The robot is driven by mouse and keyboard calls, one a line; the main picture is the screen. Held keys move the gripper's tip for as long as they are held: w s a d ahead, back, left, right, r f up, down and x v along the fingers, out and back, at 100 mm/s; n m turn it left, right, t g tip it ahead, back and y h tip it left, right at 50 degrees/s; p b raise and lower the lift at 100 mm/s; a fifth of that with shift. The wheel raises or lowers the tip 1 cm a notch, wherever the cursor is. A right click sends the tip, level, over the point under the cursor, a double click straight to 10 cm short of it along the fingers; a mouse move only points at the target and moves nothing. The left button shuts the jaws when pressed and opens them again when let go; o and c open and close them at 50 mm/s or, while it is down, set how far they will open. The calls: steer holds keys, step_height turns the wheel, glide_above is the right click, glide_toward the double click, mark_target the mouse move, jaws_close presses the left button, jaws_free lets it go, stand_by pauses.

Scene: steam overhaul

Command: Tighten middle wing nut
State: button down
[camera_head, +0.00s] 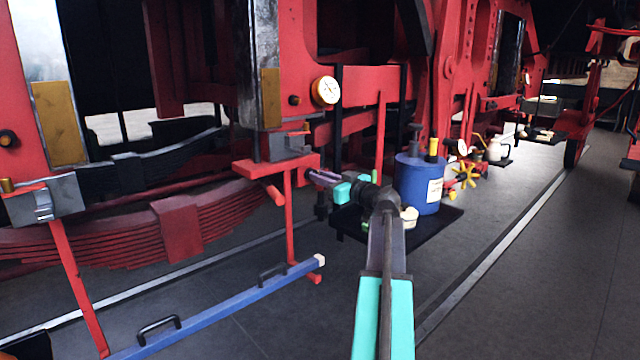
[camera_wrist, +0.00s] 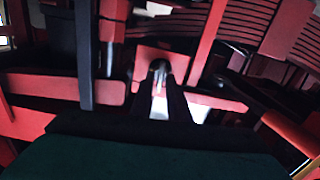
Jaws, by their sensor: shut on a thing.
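My gripper (camera_wrist: 160,92) is shut on a small pale metal piece (camera_wrist: 158,72), seen between its dark fingertips in the wrist view. It appears to be the wing nut, but the fingers cover most of it. A red plate (camera_wrist: 147,54) lies behind it. In the head view my gripper (camera_head: 316,176) points left beside the red post under the grey metal block (camera_head: 287,146). The wing nut cannot be made out there. Another grey block with a small fitting (camera_head: 50,199) sits at the far left.
A blue bar with black handles (camera_head: 225,309) slopes across red supports at the lower left. A round gauge (camera_head: 326,91) is above. The grey floor at right is clear.

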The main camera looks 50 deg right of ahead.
steer(key=m, duration=0.5)
steer(key=m+p, duration=0.1)
steer(key=m, duration=1.1)
steer(key=shift+w+d, duration=0.2)
steer(key=shift+w, duration=0.05)
steer(key=shift+f, duration=0.1)
stand_by(1.0)
steer(key=c, duration=1.9)
jaws_free()
steer(key=shift+a, duration=0.1)
steer(key=shift+f, duration=0.1)
steer(key=shift+s, duration=0.1)
